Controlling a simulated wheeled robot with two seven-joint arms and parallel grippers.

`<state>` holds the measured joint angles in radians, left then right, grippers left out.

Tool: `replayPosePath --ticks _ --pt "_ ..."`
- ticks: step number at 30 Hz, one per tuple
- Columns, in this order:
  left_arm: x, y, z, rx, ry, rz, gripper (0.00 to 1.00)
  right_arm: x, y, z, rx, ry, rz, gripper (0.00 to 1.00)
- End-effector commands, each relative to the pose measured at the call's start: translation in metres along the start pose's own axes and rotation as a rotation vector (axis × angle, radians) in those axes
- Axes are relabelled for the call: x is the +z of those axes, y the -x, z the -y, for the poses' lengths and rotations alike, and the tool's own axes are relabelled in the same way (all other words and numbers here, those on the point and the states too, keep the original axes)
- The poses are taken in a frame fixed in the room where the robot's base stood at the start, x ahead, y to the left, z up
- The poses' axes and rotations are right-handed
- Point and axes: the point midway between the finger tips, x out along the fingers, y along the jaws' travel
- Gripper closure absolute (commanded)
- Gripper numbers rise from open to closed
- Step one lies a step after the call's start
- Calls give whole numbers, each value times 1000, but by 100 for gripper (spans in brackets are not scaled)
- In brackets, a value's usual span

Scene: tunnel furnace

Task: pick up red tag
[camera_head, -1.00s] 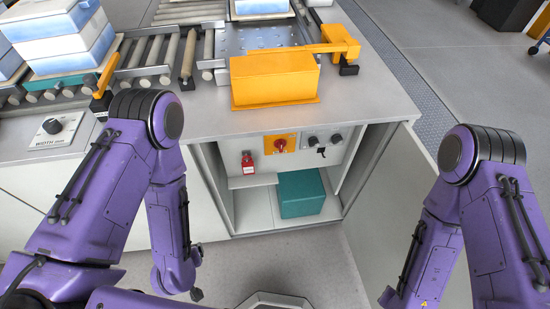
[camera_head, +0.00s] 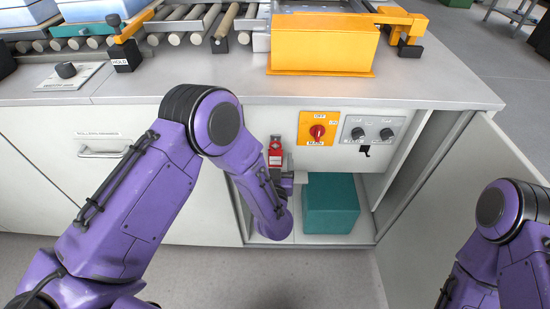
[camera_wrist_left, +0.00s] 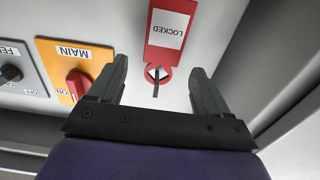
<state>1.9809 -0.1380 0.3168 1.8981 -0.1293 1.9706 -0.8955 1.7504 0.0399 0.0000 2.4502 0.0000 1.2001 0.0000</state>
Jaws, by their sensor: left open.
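The red tag (camera_head: 275,146) hangs against the panel inside the open cabinet, left of the main switch. In the left wrist view the red tag (camera_wrist_left: 172,50) shows its white label, which reads LOCKED upside down, and a ring with a small dark peg through it. My left gripper (camera_wrist_left: 160,72) is open, with its two dark fingers apart on either side of the tag's ring end and nothing held. In the head view my left gripper (camera_head: 279,172) is just below the tag and partly hidden by my forearm. My right gripper is out of view; only its arm shows.
A yellow plate with a red main switch (camera_head: 317,131) and a plate with dark knobs (camera_head: 373,132) sit right of the tag. A teal box (camera_head: 331,206) stands on the cabinet floor. The open cabinet door (camera_head: 450,200) is at the right. The worktop (camera_head: 210,84) overhangs the opening.

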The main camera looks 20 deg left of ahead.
Motion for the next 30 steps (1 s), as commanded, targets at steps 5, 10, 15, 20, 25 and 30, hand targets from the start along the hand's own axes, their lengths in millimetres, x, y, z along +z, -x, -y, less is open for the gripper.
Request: replayPosePath --ticks 5,10,15,20,25,30 --pt "2 -26 1 -3 1 0 22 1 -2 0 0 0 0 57" --pt "2 -28 0 0 -1 1 22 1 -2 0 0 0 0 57" --pt "2 -28 0 0 -1 1 55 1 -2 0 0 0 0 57" --pt "2 -28 0 -1 0 1 82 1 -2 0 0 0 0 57" --pt "2 -28 0 0 0 1 82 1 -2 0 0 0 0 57" --pt "-9 -28 0 0 0 1 82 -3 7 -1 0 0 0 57"
